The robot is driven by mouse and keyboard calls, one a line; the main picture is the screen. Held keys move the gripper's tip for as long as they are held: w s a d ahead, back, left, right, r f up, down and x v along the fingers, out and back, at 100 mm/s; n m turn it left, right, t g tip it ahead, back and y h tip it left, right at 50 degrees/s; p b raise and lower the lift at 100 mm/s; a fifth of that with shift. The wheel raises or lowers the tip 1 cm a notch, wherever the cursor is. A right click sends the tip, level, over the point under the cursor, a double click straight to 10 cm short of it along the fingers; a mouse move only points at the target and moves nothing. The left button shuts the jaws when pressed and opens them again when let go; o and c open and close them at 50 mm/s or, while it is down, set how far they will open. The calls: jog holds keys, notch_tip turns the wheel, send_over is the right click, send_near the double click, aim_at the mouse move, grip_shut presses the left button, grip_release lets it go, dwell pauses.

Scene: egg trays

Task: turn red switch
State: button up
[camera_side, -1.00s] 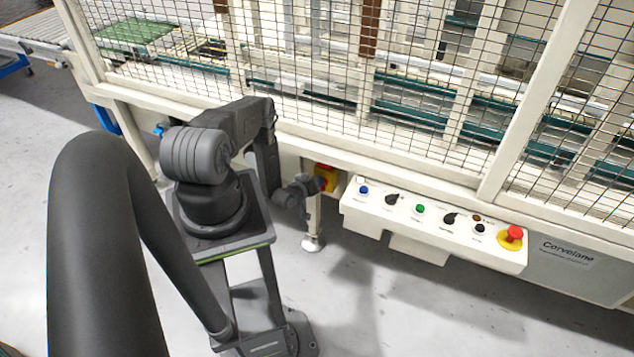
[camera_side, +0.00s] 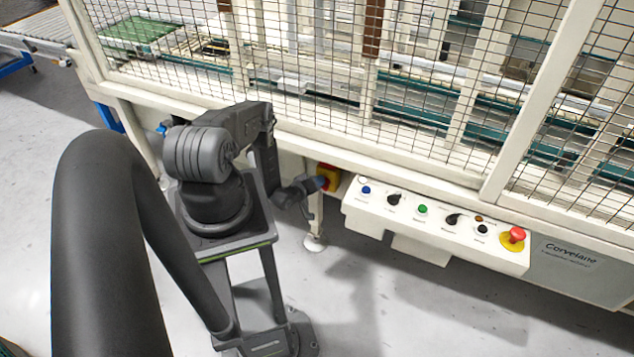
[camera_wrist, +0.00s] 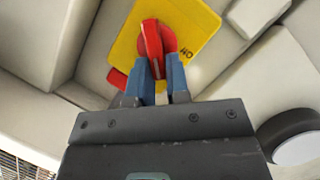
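The red switch (camera_wrist: 152,38) is a rotary handle on a yellow plate (camera_wrist: 195,28) in the wrist view. The handle stands nearly upright in that picture, and "ON" is printed to its right. My gripper (camera_wrist: 158,65) has its two blue fingers on either side of the handle's lower end, with a narrow gap between them. I cannot tell whether they press on it. In the side view my gripper (camera_side: 318,184) is right at the yellow plate (camera_side: 330,172) under the machine's frame. The red handle is mostly hidden there.
A white control panel (camera_side: 400,222) with several buttons and knobs stands right of the switch. A red emergency stop (camera_side: 516,235) is at its right end. A mesh fence (camera_side: 400,90) rises above. Pale machine walls surround the plate closely in the wrist view.

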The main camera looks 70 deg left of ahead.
jog(key=o, duration=0.4)
jog(key=shift+r, duration=0.1)
jog(key=m, duration=0.1)
jog(key=m+g, duration=0.1)
jog(key=shift+w+d+r+m+g+y, duration=0.25)
jog(key=shift+w+d+m+g+y, duration=0.05)
jog(key=shift+w+m+y, duration=0.1)
jog(key=m, duration=0.1)
jog(key=m+g+y, duration=0.1)
jog(key=m, duration=0.1)
jog(key=shift+w+d+r+g, duration=0.1)
jog(key=shift+w+d+g, duration=0.2)
jog(key=shift+d+g, duration=0.1)
jog(key=v, duration=1.4)
jog(key=w+r+g+h, duration=0.2)
jog(key=r, duration=0.5)
jog(key=w+d+r+g+h, duration=0.1)
jog(key=w+r+g+h, duration=0.1)
jog(key=r, duration=0.5)
jog(key=w+d+r+g+h, duration=0.1)
jog(key=w+r+g+h, duration=0.1)
jog(key=w+r, duration=0.2)
notch_tip(320, 180, up, 3)
jog(key=shift+d+r, duration=0.15)
